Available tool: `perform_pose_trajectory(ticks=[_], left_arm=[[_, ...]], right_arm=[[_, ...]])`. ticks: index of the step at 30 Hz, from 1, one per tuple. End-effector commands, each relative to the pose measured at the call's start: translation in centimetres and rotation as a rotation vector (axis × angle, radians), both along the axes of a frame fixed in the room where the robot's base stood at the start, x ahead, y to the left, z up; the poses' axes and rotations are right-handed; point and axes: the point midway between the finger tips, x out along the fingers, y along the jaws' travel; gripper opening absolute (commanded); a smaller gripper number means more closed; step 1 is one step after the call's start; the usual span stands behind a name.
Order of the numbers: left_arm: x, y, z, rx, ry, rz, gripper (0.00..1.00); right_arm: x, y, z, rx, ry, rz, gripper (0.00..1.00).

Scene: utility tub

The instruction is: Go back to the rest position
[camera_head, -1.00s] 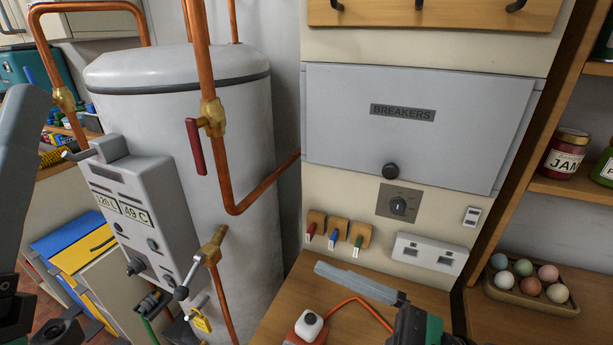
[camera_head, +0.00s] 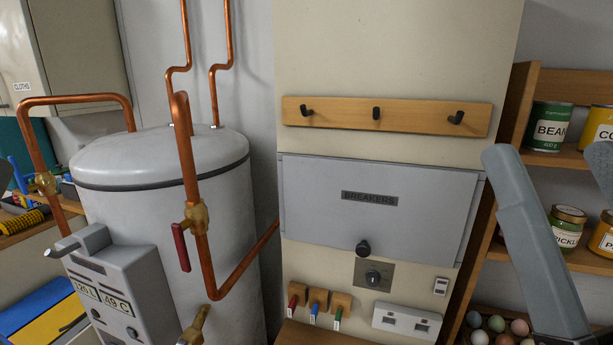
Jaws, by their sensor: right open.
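My right gripper (camera_head: 550,155) is at the right side of the head view, its grey fingers pointing up and spread apart. One finger shows at length; the other is cut off by the right edge. It is open, with nothing between the fingers, and appears in front of the pantry shelves. Of my left gripper only a dark sliver (camera_head: 4,176) shows at the left edge, so its jaws cannot be judged.
The breaker panel (camera_head: 378,215) is closed, below a hook rail (camera_head: 385,116). The tank (camera_head: 160,160) with copper pipes (camera_head: 190,170) stands left. Shelves (camera_head: 535,180) with cans and jars are at right. Eggs (camera_head: 497,323) sit low at right.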

Motion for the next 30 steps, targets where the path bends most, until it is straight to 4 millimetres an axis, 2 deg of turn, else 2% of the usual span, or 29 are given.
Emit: perform_pose_trajectory(ticks=[1,5,15,18,21,23,26,30], left_arm=[[0.0,0.0,4.2,0.000,0.000,0.000,0.50],[0.0,0.0,9.8,0.000,0.001,0.000,0.50],[0.1,0.0,26.1,0.000,0.002,0.000,0.50],[0.1,0.0,30.0,0.000,0.001,0.000,0.50],[0.1,0.0,32.5,0.000,0.002,0.000,0.50],[0.1,0.0,33.3,0.000,0.002,0.000,0.50],[0.1,0.0,33.6,0.000,0.002,0.000,0.50],[0.1,0.0,33.1,0.000,0.002,0.000,0.50]], right_arm=[[0.0,0.0,4.2,0.000,0.001,-0.001,1.00],[0.1,0.0,9.8,-0.001,0.001,-0.004,1.00],[0.1,-0.1,26.1,-0.002,0.001,-0.006,1.00],[0.1,-0.1,30.0,-0.002,0.001,-0.006,1.00],[0.1,-0.1,32.5,-0.002,0.001,-0.006,1.00],[0.1,-0.1,33.3,-0.002,0.001,-0.006,1.00],[0.1,-0.1,33.6,-0.002,0.001,-0.006,1.00],[0.1,-0.1,33.1,-0.002,0.001,-0.006,1.00]])
